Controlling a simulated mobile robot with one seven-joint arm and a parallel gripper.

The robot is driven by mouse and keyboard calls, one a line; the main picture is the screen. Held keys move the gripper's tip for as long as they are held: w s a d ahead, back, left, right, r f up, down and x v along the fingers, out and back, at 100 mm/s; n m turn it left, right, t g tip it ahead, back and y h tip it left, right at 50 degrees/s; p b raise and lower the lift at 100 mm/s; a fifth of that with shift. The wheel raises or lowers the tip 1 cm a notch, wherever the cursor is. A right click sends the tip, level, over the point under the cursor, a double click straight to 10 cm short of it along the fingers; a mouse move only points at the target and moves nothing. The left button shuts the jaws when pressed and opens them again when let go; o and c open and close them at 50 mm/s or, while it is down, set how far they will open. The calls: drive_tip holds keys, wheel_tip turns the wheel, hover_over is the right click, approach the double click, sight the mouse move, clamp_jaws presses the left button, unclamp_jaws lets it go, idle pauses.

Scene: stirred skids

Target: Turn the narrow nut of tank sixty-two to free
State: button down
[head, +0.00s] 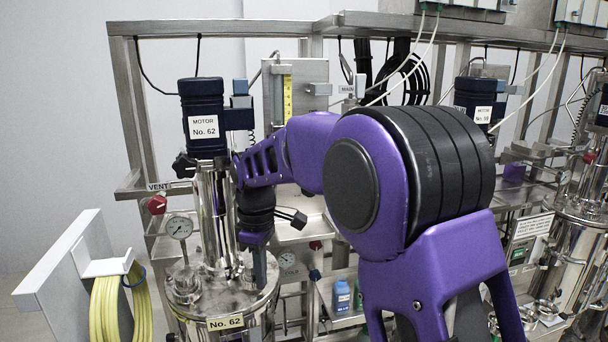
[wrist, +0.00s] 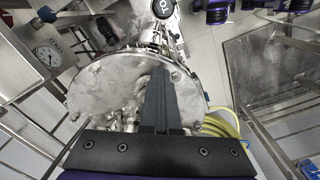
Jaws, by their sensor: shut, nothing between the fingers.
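Tank sixty-two (head: 220,305) stands at the left in the head view, with a "No. 62" plate on its front rim and the same number on its motor (head: 203,125). Its round steel lid (wrist: 105,85) fills the middle of the wrist view. Small nuts or fittings sit around the lid's rim, one of them a rim fitting (wrist: 177,76) beside my fingertips. I cannot tell which is the narrow nut. My gripper (head: 260,284) points down at the right part of the lid. In the wrist view my gripper (wrist: 160,72) is shut and empty; contact with the lid is unclear.
A pressure gauge (head: 179,227) and red vent knob (head: 157,204) are left of the tank's column. A yellow hose (head: 120,305) hangs on a white panel at far left. A blue bottle (head: 341,296) stands on a shelf behind. Another tank (head: 575,260) is at right.

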drive_tip(key=shift+w+d+r+p, duration=0.15)
drive_tip(key=shift+w+p, duration=0.6)
drive_tip(key=shift+p, duration=0.55)
drive_tip(key=shift+w+p, duration=0.55)
drive_tip(key=shift+p, duration=0.4)
drive_tip(key=shift+d, duration=0.3)
wheel_tip(320, 180, up, 2)
drive_tip(key=shift+d+r+p, duration=0.1)
drive_tip(key=shift+p, duration=1.1)
wheel_tip(320, 180, up, 4)
drive_tip(key=shift+d+f, duration=0.1)
drive_tip(key=shift+f, duration=0.1)
drive_tip(key=shift+f+b, duration=0.1)
drive_tip(key=shift+b, duration=0.35)
